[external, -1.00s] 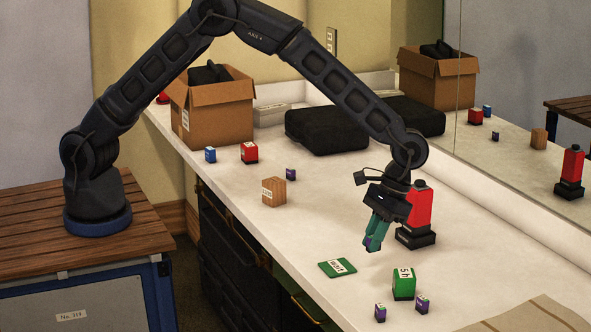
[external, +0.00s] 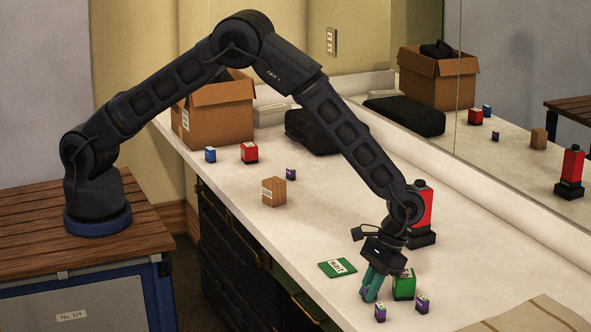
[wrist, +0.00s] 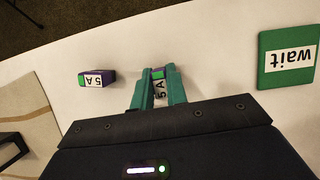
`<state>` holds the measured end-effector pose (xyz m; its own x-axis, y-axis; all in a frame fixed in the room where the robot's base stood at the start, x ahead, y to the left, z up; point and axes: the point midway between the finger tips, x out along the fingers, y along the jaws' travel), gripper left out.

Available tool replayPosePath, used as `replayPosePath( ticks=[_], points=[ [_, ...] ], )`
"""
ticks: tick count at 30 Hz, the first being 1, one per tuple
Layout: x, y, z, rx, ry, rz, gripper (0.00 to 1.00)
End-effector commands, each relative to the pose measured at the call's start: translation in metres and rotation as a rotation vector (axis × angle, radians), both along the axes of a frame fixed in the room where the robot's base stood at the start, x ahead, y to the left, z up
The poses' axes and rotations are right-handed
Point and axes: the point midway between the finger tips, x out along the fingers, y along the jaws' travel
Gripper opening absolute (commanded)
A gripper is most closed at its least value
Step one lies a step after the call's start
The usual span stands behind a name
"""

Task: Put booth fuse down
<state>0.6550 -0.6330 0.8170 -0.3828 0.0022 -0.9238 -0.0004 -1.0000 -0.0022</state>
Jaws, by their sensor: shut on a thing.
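My gripper (external: 370,292) is low over the near part of the counter, its teal fingers pointing down. They are shut on a small purple fuse with a green top (wrist: 159,84), labelled "5 A" in the wrist view. The fingers hide much of it, and I cannot tell whether its base touches the counter. The fingers are just left of a larger green block (external: 404,285) in the external view.
A flat green "wait" card (external: 338,268) lies left of my gripper, near the counter edge. A red and black device (external: 423,215) stands behind. A wooden block (external: 274,192) is farther back. A beige mat (external: 540,318) lies at the front right.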

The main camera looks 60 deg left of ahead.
Motion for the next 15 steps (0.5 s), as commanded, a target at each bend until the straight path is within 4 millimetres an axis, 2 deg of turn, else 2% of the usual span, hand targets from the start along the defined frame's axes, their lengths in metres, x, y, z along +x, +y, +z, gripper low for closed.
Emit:
replayPosePath(
  ticks=[10, 11, 12, 14, 15],
  points=[
    [0.0003, -0.0001, -0.0026, -0.001, -0.001, 0.000, 0.00],
    [0.0003, -0.0002, -0.0028, -0.001, -0.001, 0.000, 0.17],
    [0.0003, -0.0002, -0.0026, -0.001, -0.001, 0.000, 0.24],
    [0.0004, -0.0002, -0.0025, -0.001, -0.001, 0.000, 0.36],
    [0.0003, -0.0002, -0.0025, -0.001, -0.001, 0.000, 0.36]
  ],
)
